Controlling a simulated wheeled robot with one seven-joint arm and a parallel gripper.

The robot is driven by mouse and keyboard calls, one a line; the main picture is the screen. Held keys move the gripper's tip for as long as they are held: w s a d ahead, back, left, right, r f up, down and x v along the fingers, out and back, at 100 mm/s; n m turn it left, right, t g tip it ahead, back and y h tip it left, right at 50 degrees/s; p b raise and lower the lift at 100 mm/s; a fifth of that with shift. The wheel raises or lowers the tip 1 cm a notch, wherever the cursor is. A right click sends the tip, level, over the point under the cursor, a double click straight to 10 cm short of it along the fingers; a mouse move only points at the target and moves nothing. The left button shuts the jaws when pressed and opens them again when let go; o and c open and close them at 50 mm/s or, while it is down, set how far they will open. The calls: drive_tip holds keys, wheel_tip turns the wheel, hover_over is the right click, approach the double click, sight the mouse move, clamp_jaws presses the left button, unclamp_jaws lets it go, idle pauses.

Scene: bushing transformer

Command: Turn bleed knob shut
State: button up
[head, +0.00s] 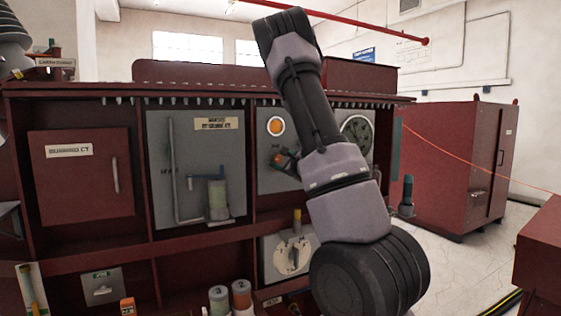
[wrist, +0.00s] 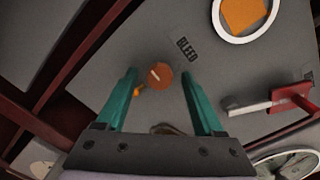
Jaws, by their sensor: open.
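The bleed knob (wrist: 162,77), round and orange-brown with a pale line across its face, sits on the grey panel in the wrist view. A small orange piece (wrist: 139,90) shows at its left side. My gripper (wrist: 158,73) is open, its two teal fingers reaching toward the panel on either side of the knob. Gaps show between each fingertip and the knob, so nothing is held. I cannot tell how far the tips are from the panel. In the head view an orange spot that looks like the knob (head: 280,159) shows beside my arm, which hides much of that area.
An orange lamp in a white ring (wrist: 245,14) and a dark label (wrist: 187,48) are on the same panel. A red-ended lever (wrist: 287,101) sticks out right of the fingers. A round gauge (head: 356,131) is partly behind my arm. A dark red frame (wrist: 62,77) borders the panel.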

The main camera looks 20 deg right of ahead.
clamp_jaws()
drive_tip(key=shift+m, duration=0.4)
drive_tip(key=m, duration=0.3)
drive_tip(key=shift+m, duration=0.3)
drive_tip(key=m, duration=0.4)
drive_tip(key=shift+m, duration=0.4)
drive_tip(key=m, duration=0.4)
drive_tip(key=shift+f+m+h, duration=0.1)
drive_tip(key=shift+m+h, duration=0.2)
drive_tip(key=shift+m, duration=2.3)
drive_tip(key=shift+a, duration=0.1)
